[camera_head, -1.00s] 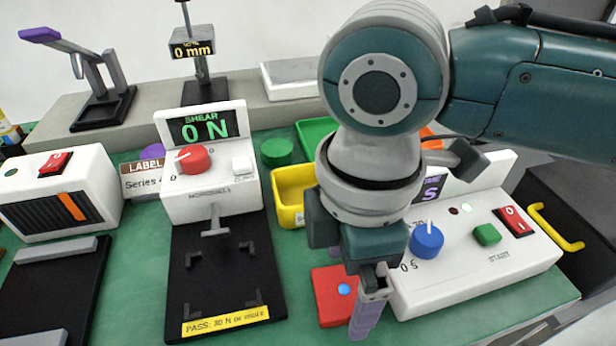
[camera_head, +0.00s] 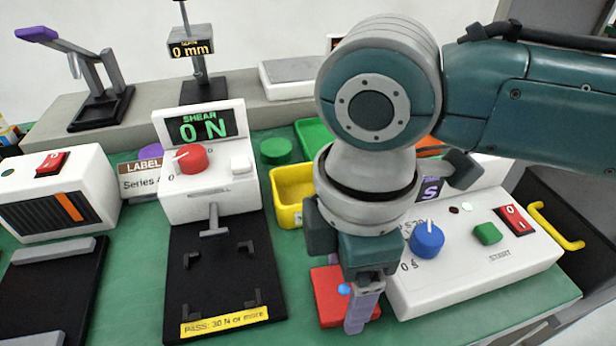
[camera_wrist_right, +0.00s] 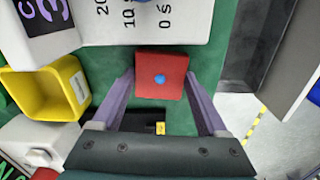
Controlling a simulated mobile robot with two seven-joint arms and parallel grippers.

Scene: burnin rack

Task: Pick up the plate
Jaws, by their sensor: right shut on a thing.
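The plate is a flat red square with a blue dot in its middle. In the head view the red plate (camera_head: 328,290) is at the front, left of the white timer box, partly hidden by my right gripper (camera_head: 362,312). In the right wrist view the red plate (camera_wrist_right: 148,90) lies between the tips of the two purple-grey fingers of my right gripper (camera_wrist_right: 160,84), which is shut on its sides. I cannot tell whether the plate touches the green bench or hangs just above it. My left gripper is not in view.
The white timer box (camera_head: 470,275) stands close right of the plate. A black shear fixture (camera_head: 210,290) lies to the left, below a display reading 0 N. A yellow bin (camera_head: 288,216) stands behind. Some green bench (camera_head: 285,255) is bare between fixture and plate.

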